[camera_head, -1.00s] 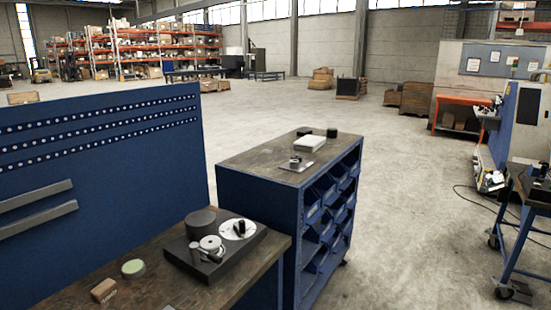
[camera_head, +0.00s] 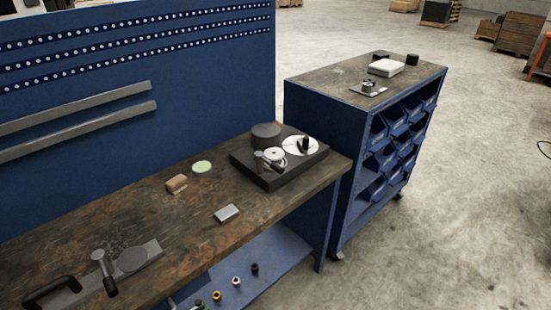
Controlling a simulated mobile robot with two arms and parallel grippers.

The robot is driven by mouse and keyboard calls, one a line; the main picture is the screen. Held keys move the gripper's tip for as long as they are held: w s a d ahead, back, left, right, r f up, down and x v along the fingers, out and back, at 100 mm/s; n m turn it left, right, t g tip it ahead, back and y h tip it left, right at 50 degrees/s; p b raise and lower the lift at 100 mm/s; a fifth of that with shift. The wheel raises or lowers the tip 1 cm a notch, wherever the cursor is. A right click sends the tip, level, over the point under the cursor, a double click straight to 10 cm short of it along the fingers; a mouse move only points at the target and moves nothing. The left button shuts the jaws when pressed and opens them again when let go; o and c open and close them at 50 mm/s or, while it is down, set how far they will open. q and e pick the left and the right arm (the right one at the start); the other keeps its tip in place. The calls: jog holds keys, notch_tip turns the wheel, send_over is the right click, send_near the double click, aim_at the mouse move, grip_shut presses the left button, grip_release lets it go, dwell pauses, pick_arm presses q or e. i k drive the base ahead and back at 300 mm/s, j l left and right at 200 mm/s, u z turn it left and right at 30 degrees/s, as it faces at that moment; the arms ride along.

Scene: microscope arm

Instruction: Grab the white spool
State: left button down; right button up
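Several small spool-like pieces stand in a row on the blue lower shelf (camera_head: 283,262) under the workbench. One of them is a small white spool (camera_head: 237,282). A yellow-orange piece (camera_head: 217,296) stands to its left and a black piece (camera_head: 255,268) to its right, with small gaps between them. At the picture's bottom edge, more pieces are partly cut off. Neither of my grippers is in view.
The brown workbench top (camera_head: 185,235) lies above the shelf and overhangs it. On it are a dark device (camera_head: 280,172), a small grey box (camera_head: 227,214), a brown block (camera_head: 176,184) and a metal tool (camera_head: 105,270). A blue bin cabinet (camera_head: 345,150) stands right; open floor lies beyond.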

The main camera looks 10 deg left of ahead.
aim_at(277, 155)
jog(key=u, duration=0.5)
jog(key=i+l+u, duration=0.2)
jog(key=u, duration=0.2)
jog(key=i+l+u, duration=0.15)
jog(key=l+u, duration=0.25)
jog(key=i+l+u, duration=0.1)
jog(key=l+u, duration=0.3)
jog(key=j, duration=0.1)
